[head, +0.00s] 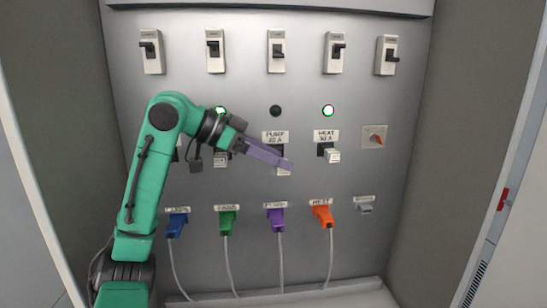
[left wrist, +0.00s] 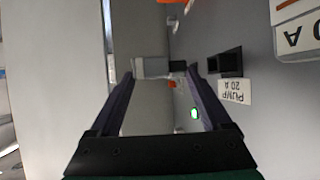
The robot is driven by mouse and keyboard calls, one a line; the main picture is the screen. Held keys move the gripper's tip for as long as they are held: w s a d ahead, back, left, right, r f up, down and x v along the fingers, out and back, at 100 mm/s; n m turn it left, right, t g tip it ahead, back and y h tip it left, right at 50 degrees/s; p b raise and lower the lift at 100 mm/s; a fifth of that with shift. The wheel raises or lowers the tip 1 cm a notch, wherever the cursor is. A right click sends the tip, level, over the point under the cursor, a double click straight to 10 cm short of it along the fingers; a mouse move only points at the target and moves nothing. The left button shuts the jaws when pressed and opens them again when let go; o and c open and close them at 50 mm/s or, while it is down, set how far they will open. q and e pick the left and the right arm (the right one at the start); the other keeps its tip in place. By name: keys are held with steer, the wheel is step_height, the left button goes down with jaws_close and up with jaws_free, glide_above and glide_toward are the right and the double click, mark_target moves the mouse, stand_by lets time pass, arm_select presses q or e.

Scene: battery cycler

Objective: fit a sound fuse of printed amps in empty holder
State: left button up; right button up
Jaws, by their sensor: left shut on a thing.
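My left gripper (head: 288,166) reaches in from the left with its purple fingers in front of the panel, under the PUMP label (head: 275,137). It is shut on a small pale block, apparently a fuse (head: 284,171), which also shows between the fingertips in the left wrist view (left wrist: 152,67). Its printed amps cannot be read. The dark, empty pump holder (left wrist: 226,62) shows right of the fingers in the wrist view, beside the PUMP 20 A label (left wrist: 235,91). The held block is apart from that opening. My right gripper is not in view.
White fuses sit under the HEAT label (head: 333,156) and left of the gripper (head: 220,160). The middle lamp (head: 275,111) is dark; green lamps (head: 221,111) (head: 328,110) flank it. Switches line the top. Coloured plugs, including a purple one (head: 276,217), hang below with cables. A red rotary knob (head: 376,137) is right.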

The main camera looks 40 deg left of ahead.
arm_select(q)
steer(key=shift+s+d+b, duration=0.65)
steer(key=shift+s+d, duration=0.3)
steer(key=shift+d, duration=0.2)
steer(key=shift+s+d+b, duration=0.6)
steer(key=shift+s+d, duration=0.3)
steer(key=shift+d, duration=0.25)
